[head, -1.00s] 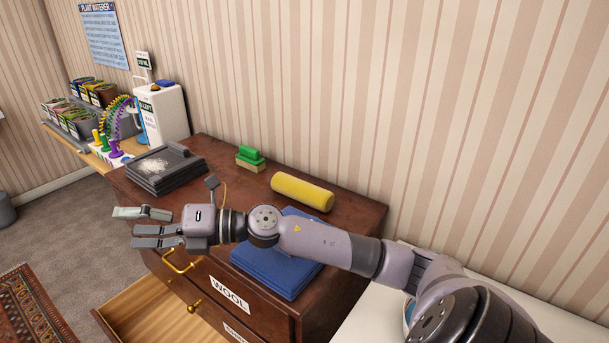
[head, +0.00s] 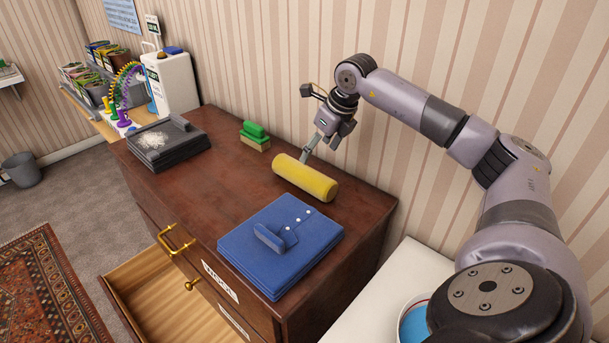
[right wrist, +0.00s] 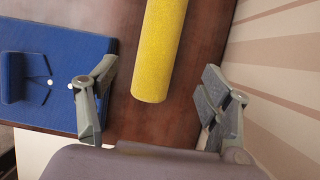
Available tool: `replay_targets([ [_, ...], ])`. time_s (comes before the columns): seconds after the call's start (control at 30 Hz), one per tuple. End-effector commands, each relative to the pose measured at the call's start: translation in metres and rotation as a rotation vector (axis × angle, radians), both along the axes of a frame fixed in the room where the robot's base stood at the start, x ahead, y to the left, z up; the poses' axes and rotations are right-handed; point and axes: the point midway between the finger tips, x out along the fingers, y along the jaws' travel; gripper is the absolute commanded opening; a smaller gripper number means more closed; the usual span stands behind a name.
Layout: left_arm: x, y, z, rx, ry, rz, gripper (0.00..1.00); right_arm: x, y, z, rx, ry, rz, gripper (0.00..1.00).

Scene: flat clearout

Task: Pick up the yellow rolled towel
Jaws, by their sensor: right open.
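The yellow rolled towel (head: 305,178) lies on the brown dresser top (head: 215,190), towards the wall side. My right gripper (head: 308,150) points down just above and behind the towel in the head view. In the right wrist view the towel (right wrist: 160,50) runs between the two spread fingers of my right gripper (right wrist: 150,100), its near end in front of the palm. The gripper is open and holds nothing. I cannot tell whether a finger touches the towel. My left gripper does not show.
A folded blue garment (head: 280,245) lies in front of the towel. A green and tan brush (head: 255,135) and a dark folded stack with white powder (head: 168,145) lie to the left. An open drawer (head: 165,295) juts out below. The striped wall (head: 280,60) is close behind.

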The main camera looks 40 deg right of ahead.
Motion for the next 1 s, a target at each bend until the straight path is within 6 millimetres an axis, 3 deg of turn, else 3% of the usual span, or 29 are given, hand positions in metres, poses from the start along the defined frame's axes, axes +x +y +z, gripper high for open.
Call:
replay_targets([
  [0.1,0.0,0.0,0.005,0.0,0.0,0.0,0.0,0.01,0.002,-0.024,0.002,0.003,0.0,0.73],
  [0.3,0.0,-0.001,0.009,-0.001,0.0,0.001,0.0,0.024,0.003,-0.055,0.004,0.0,0.001,0.73],
  [0.57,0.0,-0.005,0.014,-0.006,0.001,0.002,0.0,0.032,0.004,-0.072,0.004,0.001,0.002,0.73],
  [0.83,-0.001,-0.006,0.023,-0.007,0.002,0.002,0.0,0.049,0.007,-0.106,0.004,0.0,0.001,0.73],
  [1.0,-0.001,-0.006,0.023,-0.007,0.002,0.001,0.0,0.051,0.006,-0.112,0.002,-0.002,0.001,0.73],
])
